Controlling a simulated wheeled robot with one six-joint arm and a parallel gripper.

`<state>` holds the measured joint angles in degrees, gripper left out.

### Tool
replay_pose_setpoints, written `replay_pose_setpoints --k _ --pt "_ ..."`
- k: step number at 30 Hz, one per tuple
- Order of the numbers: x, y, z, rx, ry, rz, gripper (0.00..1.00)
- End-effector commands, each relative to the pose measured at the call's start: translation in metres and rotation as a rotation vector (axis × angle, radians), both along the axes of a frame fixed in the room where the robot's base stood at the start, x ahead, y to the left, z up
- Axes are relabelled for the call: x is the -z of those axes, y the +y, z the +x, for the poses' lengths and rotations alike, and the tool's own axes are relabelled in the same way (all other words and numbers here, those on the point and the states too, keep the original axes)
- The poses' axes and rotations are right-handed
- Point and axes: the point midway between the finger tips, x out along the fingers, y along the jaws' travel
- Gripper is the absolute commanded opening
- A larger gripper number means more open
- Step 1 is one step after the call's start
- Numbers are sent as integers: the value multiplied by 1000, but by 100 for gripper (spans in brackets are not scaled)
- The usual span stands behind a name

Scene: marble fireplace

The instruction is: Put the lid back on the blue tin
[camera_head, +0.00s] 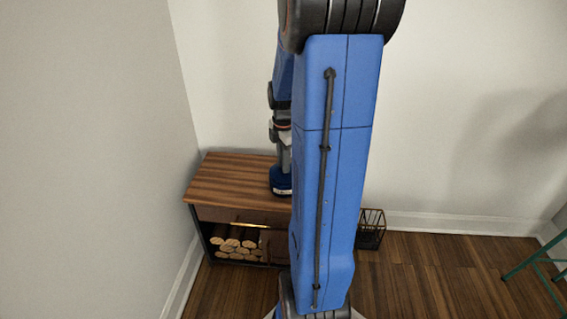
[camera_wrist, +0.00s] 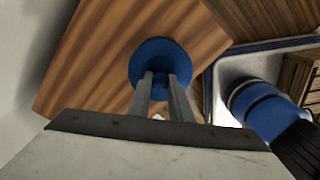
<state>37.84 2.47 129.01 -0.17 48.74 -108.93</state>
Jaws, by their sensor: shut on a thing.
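My gripper (camera_head: 285,158) points down over the wooden cabinet top, and my own arm hides part of it in the head view. In the wrist view my gripper (camera_wrist: 165,77) is shut on the small middle part of a round blue lid (camera_wrist: 160,55). The lid looks about level. In the head view a blue round body (camera_head: 281,180) with a pale band near its bottom shows under my fingers, at the cabinet top. I cannot tell there where lid and tin part, or whether they touch. No separate tin shows in the wrist view; the lid may cover it.
The wooden cabinet (camera_head: 232,178) stands in the corner against the walls, with logs (camera_head: 236,243) in its lower shelf. Its top is clear left of the blue body. A black wire basket (camera_head: 371,230) stands on the floor to the right. Green metal legs (camera_head: 537,262) show at far right.

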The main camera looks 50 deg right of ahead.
Motion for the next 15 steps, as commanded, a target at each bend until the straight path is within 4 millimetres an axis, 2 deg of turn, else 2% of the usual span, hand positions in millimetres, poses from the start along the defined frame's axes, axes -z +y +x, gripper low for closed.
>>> replay_pose_setpoints --k 7,8,10,11,15 --pt "0 0 0 0 0 0 0" --pt "0 0 0 0 0 0 21" --pt "0 0 0 0 0 0 38" --pt "0 0 0 0 0 0 40" --pt "0 0 0 0 0 0 40"
